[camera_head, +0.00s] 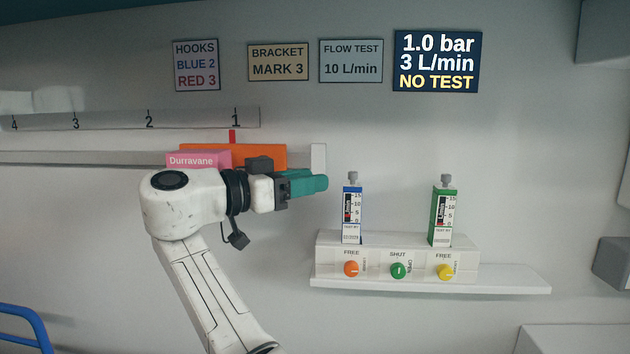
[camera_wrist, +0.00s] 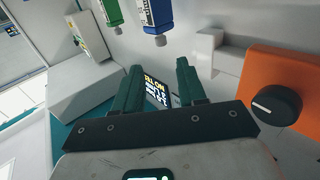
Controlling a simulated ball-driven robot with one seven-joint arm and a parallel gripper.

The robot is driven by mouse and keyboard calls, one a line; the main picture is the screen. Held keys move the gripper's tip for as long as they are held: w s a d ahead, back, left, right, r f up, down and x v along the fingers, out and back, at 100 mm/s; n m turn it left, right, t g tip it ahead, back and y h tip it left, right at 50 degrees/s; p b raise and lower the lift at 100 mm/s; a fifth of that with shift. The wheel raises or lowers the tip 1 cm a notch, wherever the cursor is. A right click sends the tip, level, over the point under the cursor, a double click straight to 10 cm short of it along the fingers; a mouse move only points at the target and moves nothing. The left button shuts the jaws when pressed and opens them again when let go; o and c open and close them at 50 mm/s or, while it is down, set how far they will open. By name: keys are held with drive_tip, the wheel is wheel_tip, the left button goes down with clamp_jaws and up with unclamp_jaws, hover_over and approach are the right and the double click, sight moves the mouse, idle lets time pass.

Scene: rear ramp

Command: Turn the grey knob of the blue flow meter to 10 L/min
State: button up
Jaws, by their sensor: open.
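The blue flow meter (camera_head: 353,230) stands upright at the left end of a white wall block, with its grey knob (camera_head: 352,177) on top. The wrist view shows the meter (camera_wrist: 157,14) upside down, its grey knob (camera_wrist: 160,40) beyond the fingertips. My gripper (camera_head: 322,183) has teal fingers and points right, to the left of the knob and apart from it. In the wrist view the fingers (camera_wrist: 158,68) are spread with nothing between them. The wall display (camera_head: 436,60) reads 1.0 bar, 3 L/min, NO TEST. The meter's scale is too small to read surely.
A green flow meter (camera_head: 441,225) stands right of the blue one. Orange (camera_head: 351,269), green (camera_head: 398,271) and yellow (camera_head: 445,272) knobs sit on the block (camera_head: 330,258) below. An orange box (camera_head: 255,152) on the rail lies behind my arm. A sign (camera_head: 350,61) says FLOW TEST 10 L/min.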

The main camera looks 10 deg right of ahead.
sight(351, 174)
drive_tip(key=shift+a+p, duration=0.1)
drive_tip(key=shift+p, duration=0.2)
drive_tip(key=s+d+n+t+y+p, duration=0.3)
drive_tip(key=n+t+y+p, duration=0.15)
drive_tip(key=t+p, duration=0.2)
drive_tip(key=shift+h, duration=0.35)
drive_tip(key=p+x, duration=0.2)
drive_tip(key=x, duration=0.8)
drive_tip(key=shift+w+f, duration=0.1)
drive_tip(key=shift+f, duration=0.05)
drive_tip(key=shift+c, duration=0.3)
clamp_jaws()
